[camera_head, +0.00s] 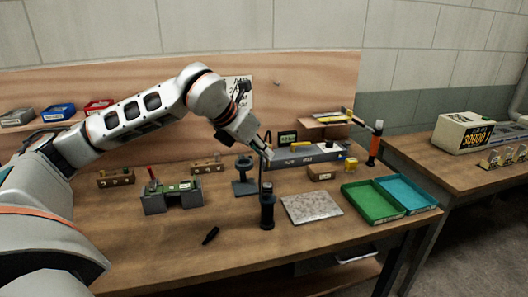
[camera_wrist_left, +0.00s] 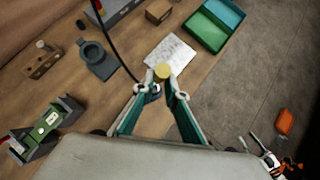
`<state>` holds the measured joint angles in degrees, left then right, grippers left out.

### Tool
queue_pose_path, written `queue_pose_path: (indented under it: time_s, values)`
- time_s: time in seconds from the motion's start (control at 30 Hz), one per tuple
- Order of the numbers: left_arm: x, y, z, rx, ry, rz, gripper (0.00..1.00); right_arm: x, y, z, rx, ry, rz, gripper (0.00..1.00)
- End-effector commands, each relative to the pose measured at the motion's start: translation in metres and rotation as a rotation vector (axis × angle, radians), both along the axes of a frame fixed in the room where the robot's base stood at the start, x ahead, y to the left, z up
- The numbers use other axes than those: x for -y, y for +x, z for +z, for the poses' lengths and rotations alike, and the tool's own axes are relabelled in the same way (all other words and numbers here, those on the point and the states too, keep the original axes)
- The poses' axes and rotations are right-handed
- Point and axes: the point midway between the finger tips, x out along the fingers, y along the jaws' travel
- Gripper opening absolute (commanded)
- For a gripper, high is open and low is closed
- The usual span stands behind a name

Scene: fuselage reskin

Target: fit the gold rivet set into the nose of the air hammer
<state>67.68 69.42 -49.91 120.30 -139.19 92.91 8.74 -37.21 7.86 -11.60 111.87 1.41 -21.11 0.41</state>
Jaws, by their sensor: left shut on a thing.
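My left gripper (camera_head: 267,153) is above the bench, over the upright black air hammer (camera_head: 267,211). In the left wrist view, its teal fingers (camera_wrist_left: 168,88) are shut on the gold rivet set (camera_wrist_left: 162,72), which shows as a round gold end between the fingertips. The air hammer's dark body (camera_wrist_left: 152,96) shows partly below the fingers, the rest hidden behind them. The rivet set appears apart from the hammer, but the exact gap cannot be told. A small white and dark shape at the lower right of the wrist view looks like my right gripper (camera_wrist_left: 262,152); its jaws are unclear.
A grey stand (camera_head: 245,186) and a green-topped fixture (camera_head: 171,199) are left of the hammer. A speckled mat (camera_head: 311,207), green tray (camera_head: 373,204) and blue tray (camera_head: 407,193) lie right. A black piece (camera_head: 210,236) lies in front. A dark hose (camera_wrist_left: 122,50) runs close by the gripper.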

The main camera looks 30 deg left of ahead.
Motion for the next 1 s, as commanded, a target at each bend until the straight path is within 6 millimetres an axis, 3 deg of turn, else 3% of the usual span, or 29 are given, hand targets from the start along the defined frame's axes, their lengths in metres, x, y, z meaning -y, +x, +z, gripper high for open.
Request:
queue_pose_path:
  time_s: [0.57, 1.0]
  values:
    - [0.000, -0.001, -0.002, 0.001, -0.005, 0.005, 0.00, -0.005, 0.000, -0.003, 0.001, 0.007, 0.003, 0.44]
    - [0.000, -0.001, -0.036, 0.000, -0.005, 0.005, 0.00, -0.007, 0.001, -0.027, 0.009, 0.010, 0.008, 0.44]
